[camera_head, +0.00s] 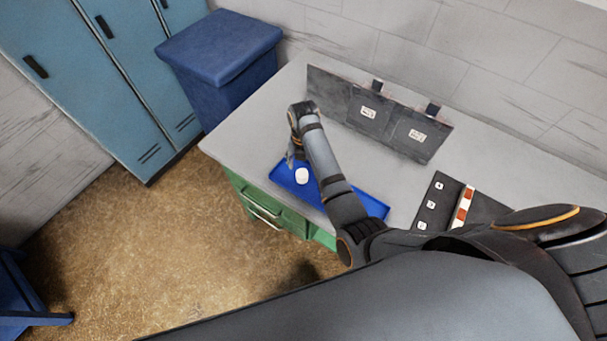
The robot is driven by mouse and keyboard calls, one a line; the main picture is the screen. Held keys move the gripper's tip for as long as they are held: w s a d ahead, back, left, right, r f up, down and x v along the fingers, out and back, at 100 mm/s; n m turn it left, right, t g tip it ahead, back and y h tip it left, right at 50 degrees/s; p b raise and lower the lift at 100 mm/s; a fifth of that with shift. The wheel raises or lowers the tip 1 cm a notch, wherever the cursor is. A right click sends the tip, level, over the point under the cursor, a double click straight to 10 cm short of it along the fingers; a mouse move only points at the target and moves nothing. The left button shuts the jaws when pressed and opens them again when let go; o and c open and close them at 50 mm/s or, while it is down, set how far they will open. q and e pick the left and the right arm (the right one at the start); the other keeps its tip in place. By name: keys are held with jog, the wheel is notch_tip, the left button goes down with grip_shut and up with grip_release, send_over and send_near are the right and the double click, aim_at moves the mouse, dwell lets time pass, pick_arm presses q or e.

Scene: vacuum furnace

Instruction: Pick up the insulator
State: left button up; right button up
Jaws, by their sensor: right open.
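A small white rounded piece, which looks like the insulator (302,176), is at the blue tray (372,205) on the grey table. My right arm reaches in from the lower right, across the tray. My right gripper (293,160) is open at the tray's left end, just above and left of the white piece in the picture. Its fingers are small and partly hidden by the wrist. I cannot tell whether they touch the piece. My left gripper is not in view.
A dark upright panel (335,92) with labelled plates stands behind the tray. A dark board (437,195) with white squares and a red-and-white strip lies to the right. A blue bin (222,48) and blue lockers (100,60) stand at the left. Table (240,135) is bare left of the gripper.

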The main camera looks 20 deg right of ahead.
aim_at(302, 173)
jog(key=shift+d+f, duration=0.1)
jog(key=shift+d, duration=0.05)
jog(key=shift+s+f, duration=0.1)
jog(key=shift+f, duration=0.15)
jog(key=f, duration=0.2)
jog(key=a+f+p, duration=0.1)
jog(key=f, duration=0.1)
jog(key=shift+p, duration=0.3)
jog(key=shift+f, duration=0.35)
jog(key=c, duration=0.6)
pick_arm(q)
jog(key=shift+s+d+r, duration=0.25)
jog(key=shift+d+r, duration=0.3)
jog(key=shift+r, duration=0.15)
pick_arm(e)
jog(key=c, duration=0.7)
jog(key=shift+r, duration=0.1)
